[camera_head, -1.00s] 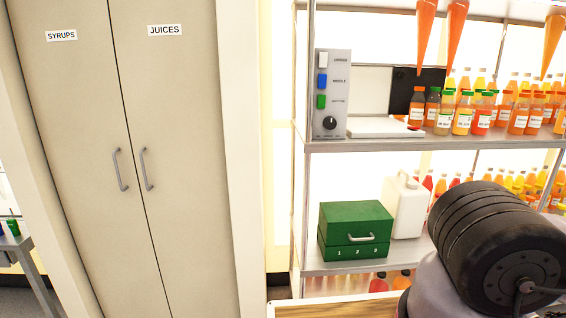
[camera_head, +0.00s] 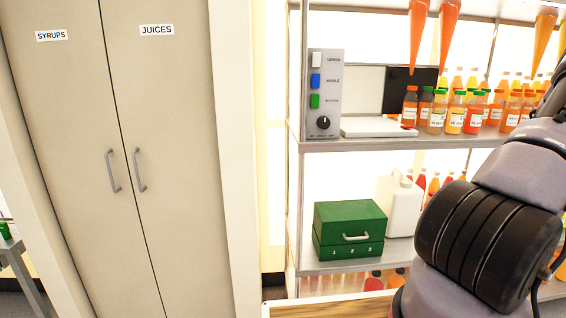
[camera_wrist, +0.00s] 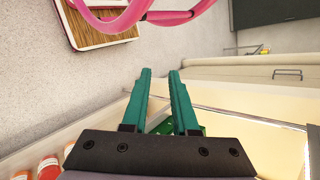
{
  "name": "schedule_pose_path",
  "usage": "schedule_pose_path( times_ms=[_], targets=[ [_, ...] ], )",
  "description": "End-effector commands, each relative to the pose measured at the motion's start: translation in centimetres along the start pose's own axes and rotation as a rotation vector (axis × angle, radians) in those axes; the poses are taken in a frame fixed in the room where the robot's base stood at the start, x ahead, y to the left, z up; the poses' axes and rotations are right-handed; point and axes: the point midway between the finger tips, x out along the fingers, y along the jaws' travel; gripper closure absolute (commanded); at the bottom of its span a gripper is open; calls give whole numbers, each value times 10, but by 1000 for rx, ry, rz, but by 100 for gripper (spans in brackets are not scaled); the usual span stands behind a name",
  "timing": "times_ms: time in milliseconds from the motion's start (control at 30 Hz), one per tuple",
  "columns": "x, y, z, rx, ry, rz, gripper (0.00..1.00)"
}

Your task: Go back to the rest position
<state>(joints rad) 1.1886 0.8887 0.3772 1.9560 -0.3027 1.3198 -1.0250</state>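My gripper (camera_wrist: 160,85) shows in the wrist view. Its two teal fingers stand apart with nothing between the tips. A bit of green thing (camera_wrist: 195,130) shows behind the right finger; I cannot tell what it is. In the head view my arm fills the lower right, and my gripper is out of that picture. The arm hides part of the shelf there.
The metal shelf (camera_head: 400,146) holds juice bottles (camera_head: 455,113), a button panel (camera_head: 325,93), a green drawer box (camera_head: 349,229) and a white jug (camera_head: 399,205). A closed cabinet (camera_head: 170,200) stands left. A pink tubular thing (camera_wrist: 135,14) shows above the fingers in the wrist view.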

Motion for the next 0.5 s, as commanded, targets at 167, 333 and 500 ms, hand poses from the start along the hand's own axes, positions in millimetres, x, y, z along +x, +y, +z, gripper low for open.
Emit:
schedule_pose_path(
  times_ms=[167,333,500],
  targets=[
    [-36,-68,-3,42,31,225,73],
    [-57,-136,1,65,115,399,73],
    [-69,-206,15,67,242,530,73]
  ],
)
